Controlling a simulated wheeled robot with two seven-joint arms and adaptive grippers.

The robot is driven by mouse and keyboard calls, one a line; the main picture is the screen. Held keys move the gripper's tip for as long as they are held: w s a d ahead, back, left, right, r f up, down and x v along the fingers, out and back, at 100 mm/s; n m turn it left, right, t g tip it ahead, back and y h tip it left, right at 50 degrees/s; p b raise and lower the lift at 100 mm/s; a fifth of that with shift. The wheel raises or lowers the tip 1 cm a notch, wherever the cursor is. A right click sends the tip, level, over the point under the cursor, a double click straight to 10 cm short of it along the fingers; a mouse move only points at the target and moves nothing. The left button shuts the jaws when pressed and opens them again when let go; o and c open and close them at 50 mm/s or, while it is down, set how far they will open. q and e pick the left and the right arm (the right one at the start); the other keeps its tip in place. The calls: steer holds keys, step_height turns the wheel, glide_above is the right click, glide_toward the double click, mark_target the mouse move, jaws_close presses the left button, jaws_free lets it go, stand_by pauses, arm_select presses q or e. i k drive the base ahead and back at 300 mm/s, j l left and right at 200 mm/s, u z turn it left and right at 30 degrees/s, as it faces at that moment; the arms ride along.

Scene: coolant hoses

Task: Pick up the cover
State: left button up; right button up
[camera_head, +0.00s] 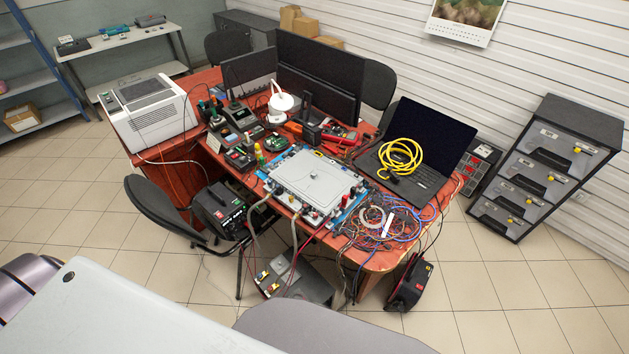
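Coolant hoses (262,206) run from the unit's front edge down to a grey box (300,280) on the floor. Neither of my grippers shows in the head view.
A laptop (428,145) with a coiled yellow cable (400,157) stands right of the plate. Tangled wires (385,225) lie at the desk's right front. Tools and instruments crowd behind it. A black chair (155,205) stands at left. Tiled floor is open at right.

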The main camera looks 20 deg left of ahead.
mark_target(322, 185)
steer(key=i+l+u, duration=0.15)
steer(key=l, duration=0.25)
steer(key=i+l+u, duration=0.15)
steer(key=l, duration=0.25)
steer(key=i+l+u, duration=0.15)
steer(key=l, duration=0.25)
